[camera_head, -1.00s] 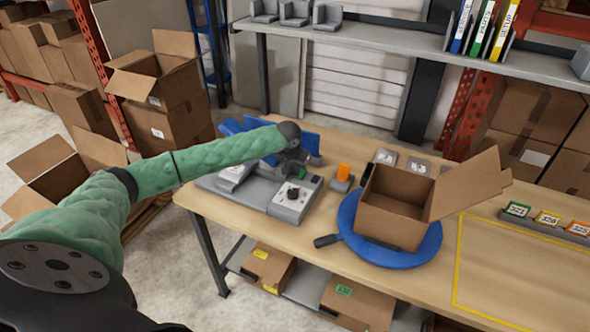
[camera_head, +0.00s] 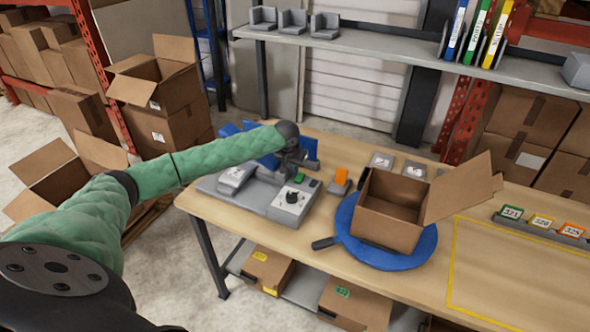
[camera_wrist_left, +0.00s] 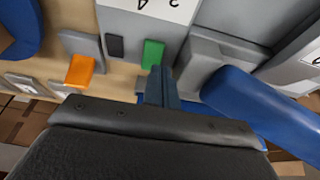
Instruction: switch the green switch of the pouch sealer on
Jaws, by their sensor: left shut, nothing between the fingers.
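The pouch sealer (camera_head: 283,213) is a grey machine with blue parts and a black knob on its control box, at the left end of the table. Its green switch (camera_head: 301,177) sits behind the knob, beside a dark switch. In the left wrist view the green switch (camera_wrist_left: 152,54) is just beyond my fingertips. My left gripper (camera_head: 296,171) is shut and empty, pointing down over the sealer. Its fingers (camera_wrist_left: 160,80) are at the near edge of the green switch; I cannot tell whether they touch. My right gripper is not in view.
An orange switch on a grey base (camera_head: 341,177) stands right of the sealer. A blue round turntable (camera_head: 412,262) with a dark handle carries an open cardboard box (camera_head: 388,215). A grey shelf (camera_head: 370,50) runs above the back. The yellow-outlined table area (camera_head: 510,275) is clear.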

